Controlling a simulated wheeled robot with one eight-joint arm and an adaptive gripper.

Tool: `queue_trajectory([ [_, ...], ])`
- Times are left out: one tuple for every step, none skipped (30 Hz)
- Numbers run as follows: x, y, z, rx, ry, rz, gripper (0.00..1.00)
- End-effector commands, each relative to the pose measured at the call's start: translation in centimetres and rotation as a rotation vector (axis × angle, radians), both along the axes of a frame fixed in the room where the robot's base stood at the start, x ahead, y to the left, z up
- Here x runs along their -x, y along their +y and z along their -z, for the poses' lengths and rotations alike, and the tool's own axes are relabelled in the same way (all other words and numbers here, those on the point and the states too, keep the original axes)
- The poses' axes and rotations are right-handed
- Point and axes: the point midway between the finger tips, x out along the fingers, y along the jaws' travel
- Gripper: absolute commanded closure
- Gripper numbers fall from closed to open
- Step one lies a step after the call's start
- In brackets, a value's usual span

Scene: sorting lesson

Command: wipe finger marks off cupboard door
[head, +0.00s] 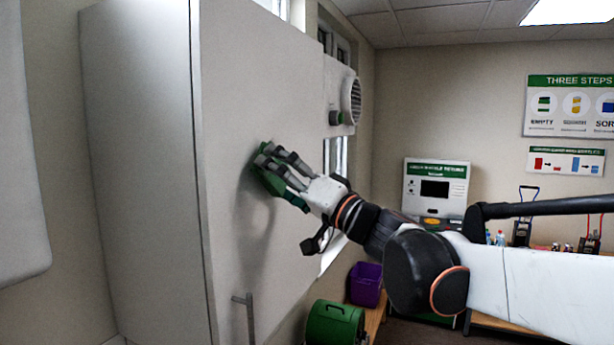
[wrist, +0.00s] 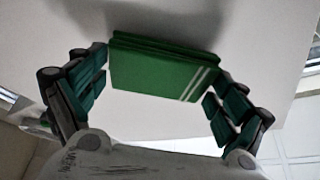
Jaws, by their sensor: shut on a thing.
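The cupboard door (head: 240,60) is a tall pale grey panel on the left of the head view. A bar handle (head: 248,312) is low on it. My gripper (head: 272,178) is at the door's middle height, shut on a green cloth or pad (head: 270,182). In the wrist view the green pad (wrist: 160,75) with two white stripes sits between the fingers, its far edge at or very near the door face (wrist: 200,20). I cannot tell for sure that it touches. No finger marks can be made out on the door.
A wall unit with a round vent (head: 352,100) stands beyond the door. Below are a green drum (head: 335,322) and a purple bin (head: 366,284) on a bench.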

Motion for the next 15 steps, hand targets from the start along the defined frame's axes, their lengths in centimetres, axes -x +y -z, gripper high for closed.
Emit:
queue_trajectory([
  [-0.04,0.11,0.00,0.000,0.000,0.000,0.28],
  [-0.06,0.17,0.00,0.000,0.000,0.000,0.28],
  [-0.08,0.24,0.00,0.000,0.000,0.000,0.28],
  [-0.09,0.29,0.01,0.000,0.000,0.000,0.28],
  [-0.11,0.34,0.01,0.000,0.000,0.000,0.28],
  [-0.14,0.42,0.01,0.000,0.000,0.000,0.28],
  [-0.15,0.47,0.01,0.000,0.000,0.000,0.28],
  [-0.18,0.53,0.01,0.000,0.000,0.000,0.28],
  [-0.20,0.59,0.01,0.000,0.000,0.000,0.28],
  [-0.21,0.65,0.02,0.000,0.000,0.000,0.28],
  [-0.23,0.70,0.01,0.000,0.000,0.000,0.28],
  [-0.25,0.77,0.02,0.000,0.000,0.000,0.28],
  [-0.26,0.82,0.01,0.000,0.000,0.000,0.28],
  [-0.29,0.87,0.01,0.000,0.000,0.000,0.28],
  [-0.31,0.93,0.01,0.000,0.000,0.000,0.28],
])
